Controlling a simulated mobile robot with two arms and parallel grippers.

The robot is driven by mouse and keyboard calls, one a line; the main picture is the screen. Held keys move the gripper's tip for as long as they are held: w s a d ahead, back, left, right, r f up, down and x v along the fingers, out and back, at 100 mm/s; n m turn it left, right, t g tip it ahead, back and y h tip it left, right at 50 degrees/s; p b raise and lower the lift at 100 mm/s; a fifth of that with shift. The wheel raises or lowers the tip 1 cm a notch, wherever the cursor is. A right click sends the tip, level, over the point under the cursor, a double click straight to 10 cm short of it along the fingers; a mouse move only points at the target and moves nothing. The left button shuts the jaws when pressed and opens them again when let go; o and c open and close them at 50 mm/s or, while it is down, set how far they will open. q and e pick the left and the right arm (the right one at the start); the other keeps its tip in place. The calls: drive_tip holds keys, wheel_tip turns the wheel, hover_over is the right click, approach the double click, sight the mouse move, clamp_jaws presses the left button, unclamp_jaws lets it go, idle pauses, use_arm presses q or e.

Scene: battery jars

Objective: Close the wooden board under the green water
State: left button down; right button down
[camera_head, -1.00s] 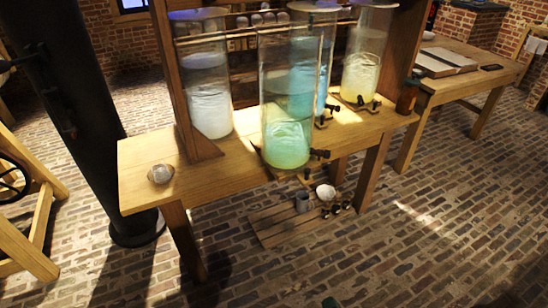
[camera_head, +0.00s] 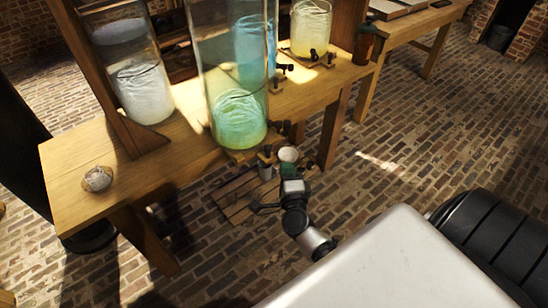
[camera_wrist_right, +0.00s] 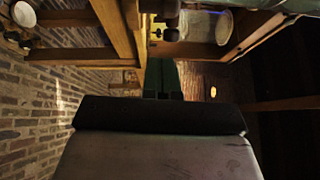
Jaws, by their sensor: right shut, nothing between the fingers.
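The tall glass jar of green water (camera_head: 238,115) stands near the front edge of the wooden table in the head view. A wooden board (camera_head: 240,154) shows under it at the table edge, with dark fittings beside it, partly hidden. My right gripper (camera_head: 289,168) is below and to the right of the board, in front of the table. Its dark green fingers (camera_wrist_right: 163,78) are together and empty in the right wrist view. I cannot tell whether they touch anything. My left gripper is out of view.
White (camera_head: 140,85) and yellowish (camera_head: 312,30) jars stand on the table (camera_head: 75,170). A white bowl (camera_head: 288,154) and grey cup (camera_head: 265,172) are near the slatted platform (camera_head: 235,200) below. A brown bottle (camera_head: 364,45) stands at the table's right end. The brick floor to the right is open.

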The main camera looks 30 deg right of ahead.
sight(274, 160)
drive_tip(key=w, duration=0.5)
drive_tip(key=shift+a+r, duration=0.2)
drive_tip(key=shift+a, duration=0.15)
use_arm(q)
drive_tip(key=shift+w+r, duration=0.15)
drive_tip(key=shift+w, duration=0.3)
